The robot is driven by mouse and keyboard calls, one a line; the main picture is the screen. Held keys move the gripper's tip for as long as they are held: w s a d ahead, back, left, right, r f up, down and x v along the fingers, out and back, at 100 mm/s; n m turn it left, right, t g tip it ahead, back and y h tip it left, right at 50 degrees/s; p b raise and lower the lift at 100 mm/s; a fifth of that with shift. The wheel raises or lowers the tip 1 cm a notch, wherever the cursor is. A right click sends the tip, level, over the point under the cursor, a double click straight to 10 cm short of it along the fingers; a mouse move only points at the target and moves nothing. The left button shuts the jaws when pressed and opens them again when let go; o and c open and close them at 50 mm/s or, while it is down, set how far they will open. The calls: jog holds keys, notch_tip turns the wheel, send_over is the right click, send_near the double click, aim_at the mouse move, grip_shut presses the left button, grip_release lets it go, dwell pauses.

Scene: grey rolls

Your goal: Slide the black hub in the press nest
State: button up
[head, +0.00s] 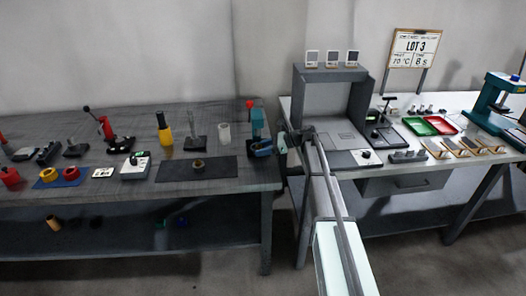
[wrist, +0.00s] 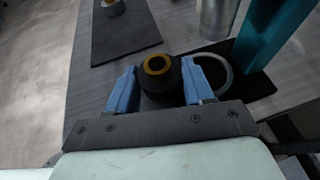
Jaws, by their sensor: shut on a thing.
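The black hub (wrist: 160,86), with a yellow-brown ring around its bore, stands between the two blue fingers of my gripper (wrist: 159,74) in the wrist view. My gripper is shut on it. A pale ring (wrist: 226,74) on a dark base lies just right of the right finger, beside the teal press column (wrist: 275,30); it may be the press nest. In the head view my gripper (head: 262,149) is at the right end of the left bench, in front of the teal press (head: 257,119) with a red knob. The hub cannot be made out there.
A grey cylinder (wrist: 218,18) stands behind the ring, close to the press. A dark mat (head: 220,171) with another roll (head: 198,164) lies to the left. The bench's front edge is close to my gripper. A second bench (head: 460,170) stands at the right.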

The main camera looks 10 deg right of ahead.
jog(key=shift+w, duration=2.8)
jog(key=shift+f, duration=0.4)
jog(key=o, duration=1.4)
jog(key=shift+s, duration=0.1)
jog(key=shift+f, duration=0.1)
